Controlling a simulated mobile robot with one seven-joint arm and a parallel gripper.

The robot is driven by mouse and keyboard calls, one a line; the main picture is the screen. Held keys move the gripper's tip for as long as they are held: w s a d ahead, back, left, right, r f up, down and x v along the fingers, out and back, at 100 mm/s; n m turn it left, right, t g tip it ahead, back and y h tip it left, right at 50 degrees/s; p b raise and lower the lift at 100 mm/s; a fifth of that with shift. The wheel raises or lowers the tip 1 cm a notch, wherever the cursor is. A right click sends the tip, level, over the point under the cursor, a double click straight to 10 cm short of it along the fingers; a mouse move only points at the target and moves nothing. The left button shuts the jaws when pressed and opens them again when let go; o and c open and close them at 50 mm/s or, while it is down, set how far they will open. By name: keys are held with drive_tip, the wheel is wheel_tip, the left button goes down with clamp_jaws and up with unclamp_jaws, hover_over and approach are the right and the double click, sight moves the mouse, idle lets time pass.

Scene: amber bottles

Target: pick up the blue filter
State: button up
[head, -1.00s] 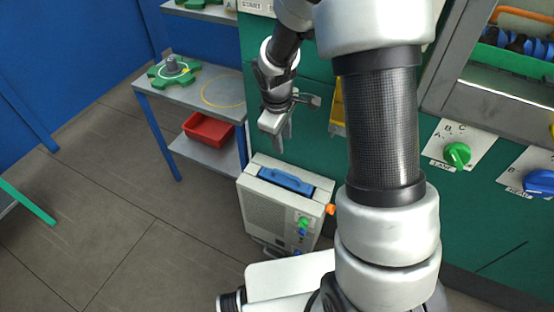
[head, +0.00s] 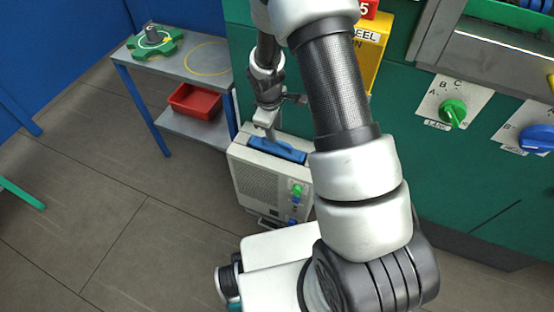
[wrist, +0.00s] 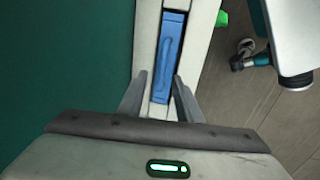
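The blue filter (head: 277,149) lies in a slot in the top of a white box-like unit (head: 262,188) on the floor. In the wrist view the blue filter (wrist: 168,62) is a long bar with a raised handle along its middle. My gripper (head: 268,133) points down just above the filter in the head view. In the wrist view my gripper (wrist: 160,92) has its two fingers apart, one on each side of the filter's near end. I cannot tell whether the fingers touch it.
A grey shelf table (head: 180,72) with a green gear-shaped part (head: 155,43) and a red bin (head: 197,101) stands to the left. A green cabinet front (head: 440,170) with knobs is on the right.

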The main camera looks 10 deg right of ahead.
drive_tip(key=f, duration=0.3)
drive_tip(key=f+b, duration=0.1)
drive_tip(key=shift+w+f, duration=0.25)
drive_tip(key=shift+f, duration=0.05)
clamp_jaws()
drive_tip(key=shift+r, duration=0.1)
